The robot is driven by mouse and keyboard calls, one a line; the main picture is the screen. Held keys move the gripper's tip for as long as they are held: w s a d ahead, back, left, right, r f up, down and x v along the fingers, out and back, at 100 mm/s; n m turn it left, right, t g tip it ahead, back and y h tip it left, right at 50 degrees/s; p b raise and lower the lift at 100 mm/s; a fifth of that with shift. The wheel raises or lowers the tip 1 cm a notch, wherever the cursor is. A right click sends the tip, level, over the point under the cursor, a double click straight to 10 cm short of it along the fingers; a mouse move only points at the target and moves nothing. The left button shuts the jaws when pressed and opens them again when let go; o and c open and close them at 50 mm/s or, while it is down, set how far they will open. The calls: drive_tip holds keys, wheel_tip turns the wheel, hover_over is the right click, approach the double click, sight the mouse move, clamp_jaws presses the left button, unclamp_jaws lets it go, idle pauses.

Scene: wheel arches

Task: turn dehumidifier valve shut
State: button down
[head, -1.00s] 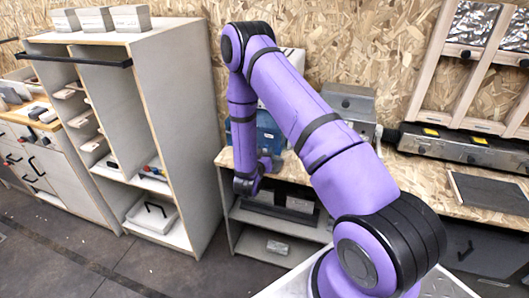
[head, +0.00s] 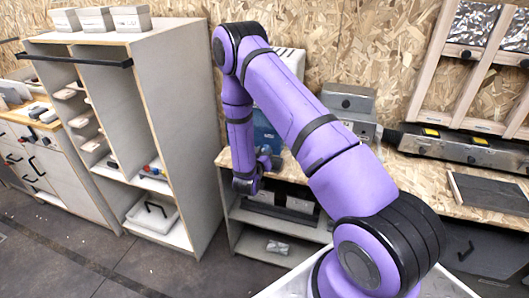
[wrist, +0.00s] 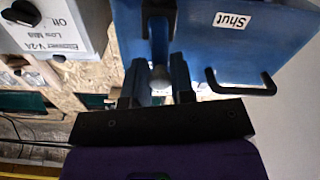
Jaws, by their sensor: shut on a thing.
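The blue dehumidifier (head: 267,135) stands on the wooden bench, partly hidden behind my arm in the head view. In the wrist view its blue body (wrist: 205,55) fills the top, with a white "Shut" label (wrist: 232,20) to the right of the lever. The blue valve lever (wrist: 158,42) has a rounded grey end and points down in the picture. My gripper (wrist: 158,76) is shut on this lever, one dark finger on each side. In the head view the fingers are hidden behind my wrist.
A grey box (wrist: 55,25) marked "Blower V-2A" with a black knob is left of the dehumidifier in the wrist view. A black bar handle (wrist: 243,88) is close on the right. A tall shelf unit (head: 170,110) stands left of the bench (head: 410,180).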

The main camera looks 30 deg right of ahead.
drive_tip(key=shift+w+a+f+n, duration=0.35)
drive_tip(key=shift+f+n, duration=0.2)
drive_tip(key=shift+n, duration=2.2)
drive_tip(key=shift+w+a+f+n, duration=0.25)
drive_tip(key=shift+w+f+n, duration=0.25)
drive_tip(key=shift+n, duration=2.3)
drive_tip(key=shift+w+a+f+n, duration=0.3)
drive_tip(key=shift+f+n, duration=0.3)
drive_tip(key=shift+n, duration=2.15)
drive_tip(key=c, duration=1)
unclamp_jaws()
drive_tip(key=shift+o, duration=0.2)
drive_tip(key=shift+a, duration=0.15)
drive_tip(key=v, duration=1)
drive_tip(key=shift+s, duration=0.25)
